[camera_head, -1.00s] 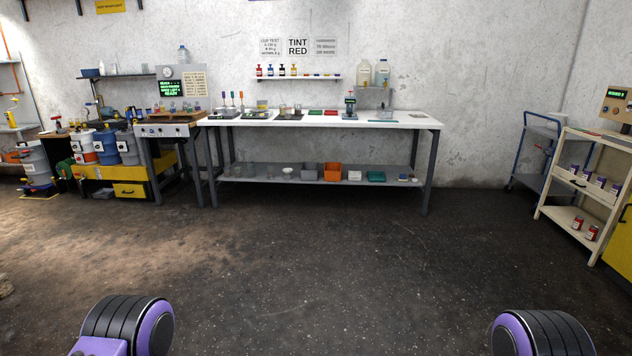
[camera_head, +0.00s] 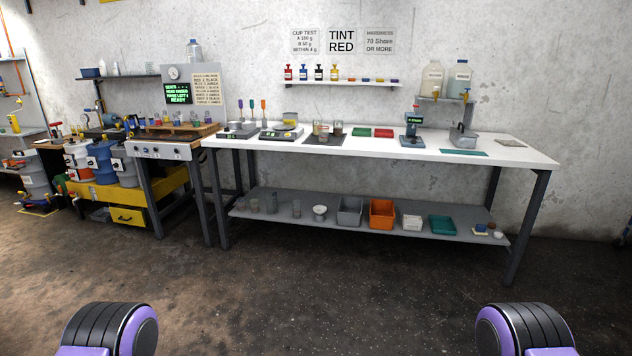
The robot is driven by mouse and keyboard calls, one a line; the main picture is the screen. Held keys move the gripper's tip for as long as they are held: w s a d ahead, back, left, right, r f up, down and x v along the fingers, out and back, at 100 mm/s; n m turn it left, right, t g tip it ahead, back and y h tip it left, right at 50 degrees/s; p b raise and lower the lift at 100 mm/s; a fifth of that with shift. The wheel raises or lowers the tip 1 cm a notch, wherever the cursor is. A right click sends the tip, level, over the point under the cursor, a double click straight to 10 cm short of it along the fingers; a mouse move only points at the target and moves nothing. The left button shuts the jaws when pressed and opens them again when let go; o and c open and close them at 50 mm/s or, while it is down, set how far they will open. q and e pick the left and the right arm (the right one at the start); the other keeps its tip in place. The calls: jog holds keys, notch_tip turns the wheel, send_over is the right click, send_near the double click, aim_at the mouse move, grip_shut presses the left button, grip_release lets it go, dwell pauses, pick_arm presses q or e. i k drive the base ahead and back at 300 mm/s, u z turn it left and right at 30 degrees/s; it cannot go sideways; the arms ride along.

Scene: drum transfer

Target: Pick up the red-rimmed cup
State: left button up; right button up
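No red rim can be made out on any cup at this distance. Two small cups (camera_head: 323,134) stand on a dark mat on the long white workbench (camera_head: 470,150), near a balance (camera_head: 283,132). Several clear or grey cups (camera_head: 271,204) stand on the left part of the bench's lower shelf, beside a white bowl (camera_head: 320,212). Neither of my grippers is in view; only purple and black parts of my own arms show at the bottom left and bottom right.
A grey bin (camera_head: 349,211) and an orange bin (camera_head: 381,214) sit on the lower shelf. A control station (camera_head: 165,150) adjoins the bench at left, with drums (camera_head: 102,161) beyond it. The dark floor (camera_head: 320,290) before the bench is clear.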

aim_at(323, 132)
jog(key=z, duration=0.05)
jog(key=i, duration=2.6)
jog(key=z, duration=0.15)
jog(key=i, duration=1.5)
jog(key=z, duration=0.15)
